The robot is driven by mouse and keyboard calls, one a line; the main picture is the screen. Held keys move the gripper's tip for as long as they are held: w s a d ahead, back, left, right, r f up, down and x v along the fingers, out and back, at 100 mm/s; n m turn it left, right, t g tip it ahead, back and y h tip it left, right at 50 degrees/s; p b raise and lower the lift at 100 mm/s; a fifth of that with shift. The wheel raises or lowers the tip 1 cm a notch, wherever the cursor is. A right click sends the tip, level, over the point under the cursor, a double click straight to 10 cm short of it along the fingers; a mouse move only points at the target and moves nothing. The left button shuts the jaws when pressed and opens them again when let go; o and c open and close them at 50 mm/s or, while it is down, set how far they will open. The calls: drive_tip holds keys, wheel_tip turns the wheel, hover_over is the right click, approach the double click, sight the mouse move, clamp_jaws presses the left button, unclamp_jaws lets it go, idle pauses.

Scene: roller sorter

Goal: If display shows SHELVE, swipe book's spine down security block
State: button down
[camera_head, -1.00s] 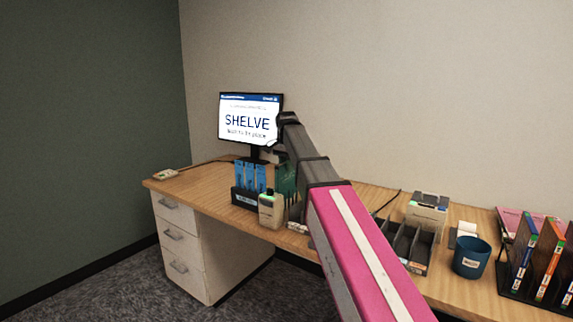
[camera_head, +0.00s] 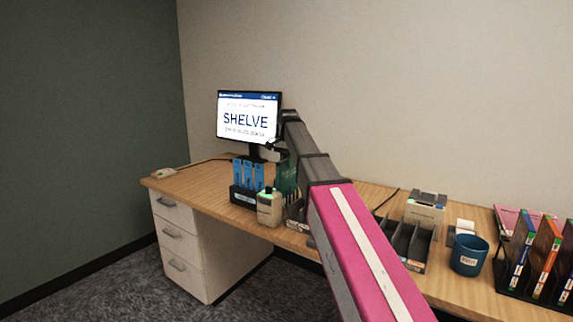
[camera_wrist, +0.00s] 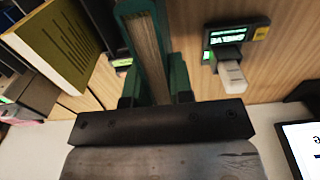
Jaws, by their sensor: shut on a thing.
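The display (camera_head: 248,118) reads SHELVE in large letters, with small text I cannot make out beneath. Its corner also shows in the wrist view (camera_wrist: 301,150). My gripper (camera_wrist: 155,88) is shut on a green book (camera_wrist: 132,32), whose brown page edges lie between the two fingers. In the head view the book (camera_head: 287,178) shows as a dark green patch just below my gripper (camera_head: 284,155), in front of the display. A beige block with a green light (camera_head: 269,209) stands at the desk's front edge beside the book. I cannot tell whether it is the security block or whether the book touches it.
A black holder (camera_head: 242,198) with blue upright items stands left of the beige block. To the right are dark trays (camera_head: 407,242), a grey device (camera_head: 426,207), a blue cup (camera_head: 468,254) and a book rack (camera_head: 520,289). The desk's left part (camera_head: 198,180) is mostly clear.

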drive_tip(key=shift+r, duration=5.95)
drive_tip(key=shift+s, duration=0.1)
